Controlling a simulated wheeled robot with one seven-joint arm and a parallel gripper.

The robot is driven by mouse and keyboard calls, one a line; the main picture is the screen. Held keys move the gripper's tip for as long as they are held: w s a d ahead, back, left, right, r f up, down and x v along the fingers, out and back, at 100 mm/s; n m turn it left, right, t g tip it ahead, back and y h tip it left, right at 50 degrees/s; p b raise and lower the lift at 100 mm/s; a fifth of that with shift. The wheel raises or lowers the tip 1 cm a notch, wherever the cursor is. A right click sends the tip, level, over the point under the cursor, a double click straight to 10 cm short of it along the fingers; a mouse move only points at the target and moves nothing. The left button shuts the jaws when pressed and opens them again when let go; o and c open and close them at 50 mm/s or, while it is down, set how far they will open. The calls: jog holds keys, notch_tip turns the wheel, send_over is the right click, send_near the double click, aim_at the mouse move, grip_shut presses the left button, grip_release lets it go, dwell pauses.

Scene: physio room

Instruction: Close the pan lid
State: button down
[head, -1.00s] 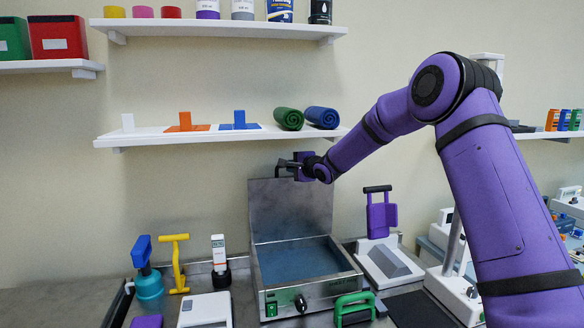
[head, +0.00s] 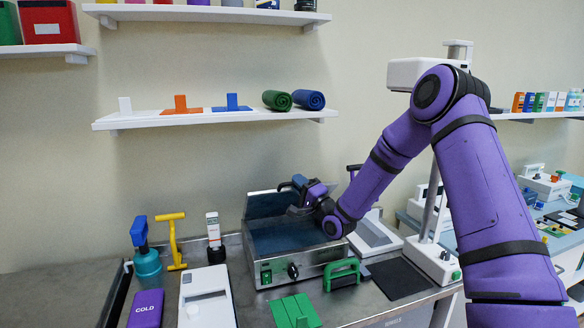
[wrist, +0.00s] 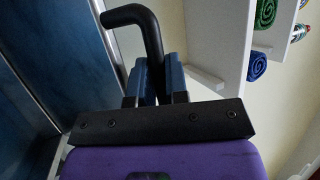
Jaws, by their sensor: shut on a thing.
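The pan is a metal box (head: 275,270) with a blue inside, standing on the counter. Its lid (head: 258,207) is raised at the back and tilted, and the pan is partly open beneath it. My gripper (head: 299,183) is at the lid's upper right, above the pan. In the wrist view my gripper (wrist: 155,85) is shut on the lid's black bent handle (wrist: 138,17), with the blue fingers on either side of it. The lid's blue-grey face (wrist: 55,55) fills the left of that view. My arm and gripper hide the right part of the lid and pan.
A green handled object (head: 342,270) stands close to the pan's front right. A white shelf (head: 200,119) with rolled towels hangs above.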

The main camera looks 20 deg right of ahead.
jog(key=s+f, duration=0.4)
jog(key=f, duration=0.4)
jog(key=s+f, duration=0.4)
jog(key=f, duration=0.4)
jog(key=shift+s+f, duration=0.3)
jog(key=c, duration=1.1)
grip_release()
jog(key=shift+c, duration=0.2)
jog(key=v, duration=1.1)
jog(key=shift+w, duration=0.1)
